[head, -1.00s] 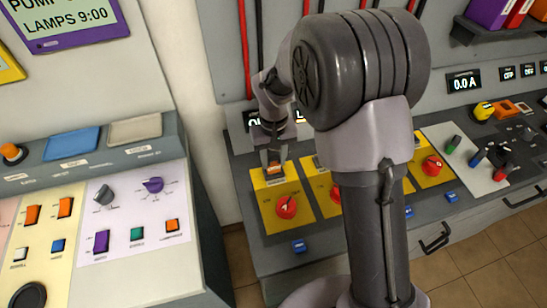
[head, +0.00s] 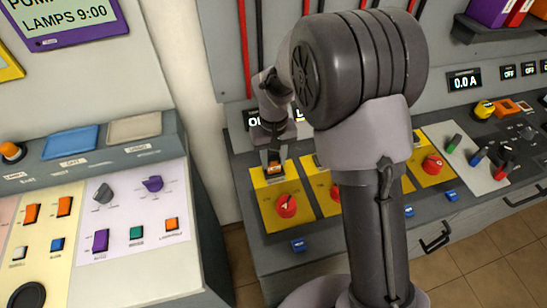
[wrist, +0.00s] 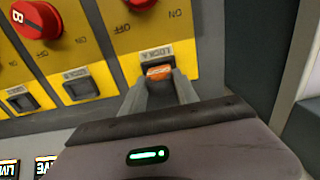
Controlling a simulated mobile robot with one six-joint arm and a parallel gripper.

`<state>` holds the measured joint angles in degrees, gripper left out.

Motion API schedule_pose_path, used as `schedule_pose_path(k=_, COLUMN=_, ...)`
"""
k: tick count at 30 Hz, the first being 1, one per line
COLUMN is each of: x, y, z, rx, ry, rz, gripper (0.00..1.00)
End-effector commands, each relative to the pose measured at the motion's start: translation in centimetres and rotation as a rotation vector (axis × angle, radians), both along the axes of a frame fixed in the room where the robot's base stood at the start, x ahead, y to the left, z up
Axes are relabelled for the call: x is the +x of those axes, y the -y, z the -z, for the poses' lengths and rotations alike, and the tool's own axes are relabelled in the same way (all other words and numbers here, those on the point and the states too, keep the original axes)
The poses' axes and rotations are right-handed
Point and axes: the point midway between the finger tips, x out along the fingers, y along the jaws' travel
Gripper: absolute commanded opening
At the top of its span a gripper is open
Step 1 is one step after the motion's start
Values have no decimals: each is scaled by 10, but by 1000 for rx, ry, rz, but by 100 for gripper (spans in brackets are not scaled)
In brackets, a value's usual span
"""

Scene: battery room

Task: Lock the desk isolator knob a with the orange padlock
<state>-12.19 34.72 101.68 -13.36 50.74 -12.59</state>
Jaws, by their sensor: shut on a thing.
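My gripper (head: 273,161) is shut on the orange padlock (head: 274,168). In the wrist view, the padlock (wrist: 160,71) sits between my fingertips (wrist: 161,82), right at the slot marked LOCK A (wrist: 155,58). I cannot tell whether it is seated in the slot, because the fingers hide its lower part. Desk isolator knob a (head: 287,205) is a red knob on the leftmost yellow plate, just in front of my gripper. Only an edge of it shows at the top of the wrist view. The knob marked B (wrist: 37,20) is beside it.
My arm hides part of the middle yellow plates. A blue button (head: 299,245) is on the desk front below knob a. Yellow (head: 484,109) and orange (head: 507,106) items lie at the desk's right. A separate console (head: 120,195) stands at the left, with a gap between.

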Motion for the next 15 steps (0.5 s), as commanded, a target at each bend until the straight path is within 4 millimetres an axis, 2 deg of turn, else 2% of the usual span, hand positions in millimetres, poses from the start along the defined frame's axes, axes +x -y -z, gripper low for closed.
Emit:
schedule_pose_path(k=9, x=0, y=0, z=7, rx=0, ry=0, rz=0, gripper=0)
schedule_pose_path(k=10, x=0, y=0, z=6, rx=0, ry=0, rz=0, gripper=42)
schedule_pose_path(k=11, x=0, y=0, z=6, rx=0, ry=0, rz=0, gripper=45)
schedule_pose_path(k=15, x=0, y=0, z=6, rx=0, ry=0, rz=0, gripper=45)
